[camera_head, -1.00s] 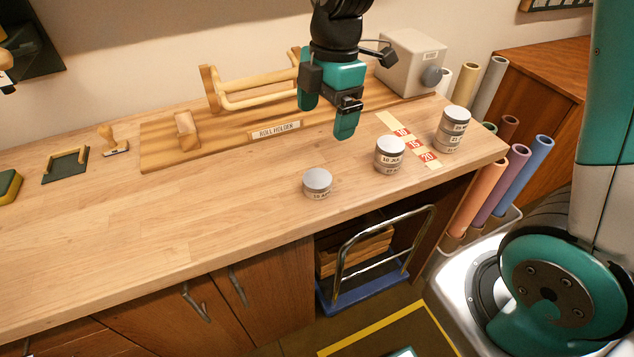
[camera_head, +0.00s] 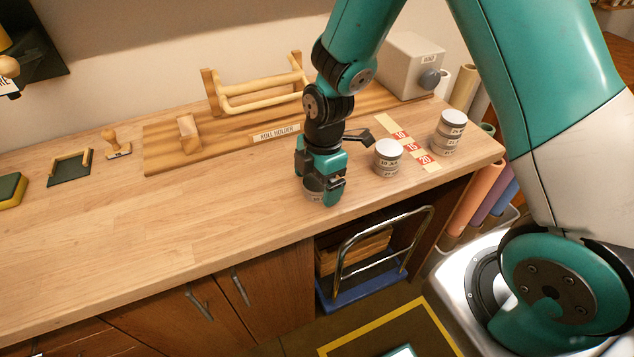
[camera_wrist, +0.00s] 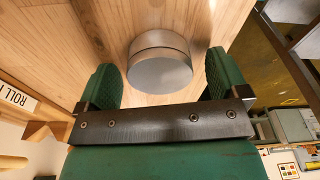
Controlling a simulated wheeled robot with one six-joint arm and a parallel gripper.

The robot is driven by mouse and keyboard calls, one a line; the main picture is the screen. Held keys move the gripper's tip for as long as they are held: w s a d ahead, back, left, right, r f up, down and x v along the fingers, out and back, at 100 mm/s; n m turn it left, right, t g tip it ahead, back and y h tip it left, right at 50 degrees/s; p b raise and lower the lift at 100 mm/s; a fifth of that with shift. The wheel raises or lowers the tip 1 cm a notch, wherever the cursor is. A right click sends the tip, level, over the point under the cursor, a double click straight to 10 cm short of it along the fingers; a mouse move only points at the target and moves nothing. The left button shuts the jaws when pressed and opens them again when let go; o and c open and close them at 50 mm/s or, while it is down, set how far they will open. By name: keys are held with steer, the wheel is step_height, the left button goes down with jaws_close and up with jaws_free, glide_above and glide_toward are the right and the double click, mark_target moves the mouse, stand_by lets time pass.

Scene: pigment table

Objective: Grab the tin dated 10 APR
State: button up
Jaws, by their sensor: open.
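A single grey tin (camera_head: 313,195) stands on the table near its front edge. Its label is mostly hidden now, and small and hard to read in the earlier frame. My gripper (camera_head: 318,184) points down over this tin, fingers open on either side. In the wrist view the tin's plain metal lid (camera_wrist: 160,74) lies between the two green fingers, with a gap on each side. A stack of tins (camera_head: 387,158) stands to the right; its upper label seems to begin with 10, the rest unclear. A taller stack (camera_head: 448,132) stands farther right.
A strip with red number tags (camera_head: 411,147) lies between the stacks. The wooden roll holder (camera_head: 225,135) and a grey box (camera_head: 408,65) stand behind. A stamp (camera_head: 115,145) and a dark tray (camera_head: 68,168) are at left. The table's left front is clear.

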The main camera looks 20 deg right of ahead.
steer(key=shift+f, duration=0.3)
steer(key=c, duration=1)
steer(key=shift+r, duration=0.15)
steer(key=shift+c, duration=0.2)
